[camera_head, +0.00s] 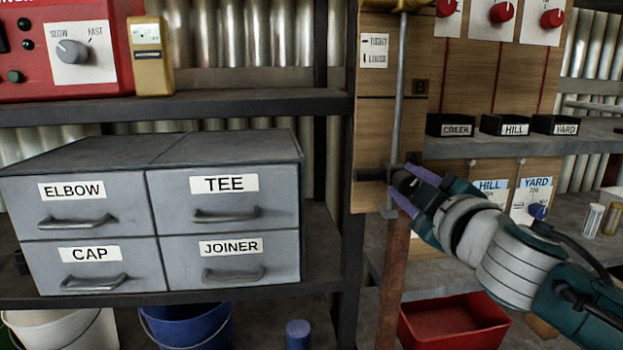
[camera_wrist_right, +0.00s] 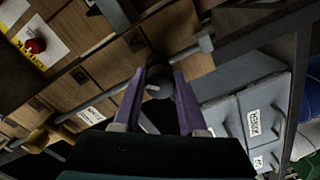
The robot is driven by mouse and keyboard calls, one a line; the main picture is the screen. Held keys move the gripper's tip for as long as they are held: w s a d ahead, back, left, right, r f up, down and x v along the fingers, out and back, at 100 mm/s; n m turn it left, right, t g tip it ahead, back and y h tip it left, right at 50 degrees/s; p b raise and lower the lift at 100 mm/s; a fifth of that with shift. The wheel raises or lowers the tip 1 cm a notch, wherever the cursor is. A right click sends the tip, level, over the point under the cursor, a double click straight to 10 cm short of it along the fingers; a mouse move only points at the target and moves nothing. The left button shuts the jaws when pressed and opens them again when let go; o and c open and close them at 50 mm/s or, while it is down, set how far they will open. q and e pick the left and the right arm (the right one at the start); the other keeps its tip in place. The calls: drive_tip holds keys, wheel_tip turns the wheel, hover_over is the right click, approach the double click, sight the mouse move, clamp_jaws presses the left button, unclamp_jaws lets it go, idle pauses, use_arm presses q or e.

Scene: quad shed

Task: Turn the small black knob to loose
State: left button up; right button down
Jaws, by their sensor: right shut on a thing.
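The small black knob (camera_wrist_right: 157,80) sits between the two purple fingers of my right gripper (camera_wrist_right: 160,92) in the wrist view, with a pale pointer mark on its face. In the head view my right gripper (camera_head: 396,178) reaches in from the right to the metal rod (camera_head: 398,110) on the wooden panel and is shut on the knob, which its fingers mostly hide there. A label (camera_head: 374,50) higher on the panel appears to read TIGHT and LOOSE. Which way the knob points relative to that label I cannot tell. My left gripper is not in view.
A grey drawer cabinet (camera_head: 150,212) stands on the left shelf, below a red control box (camera_head: 70,50). Black blocks marked CREEK, HILL and YARD (camera_head: 556,125) sit on the right shelf. A red bin (camera_head: 452,325) is below my right arm.

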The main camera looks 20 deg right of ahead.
drive_tip(key=n, duration=0.4)
drive_tip(key=shift+n+p, duration=0.3)
drive_tip(key=shift+n, duration=1.8)
drive_tip(key=shift+c, duration=2.2)
unclamp_jaws()
drive_tip(key=shift+s, duration=0.1)
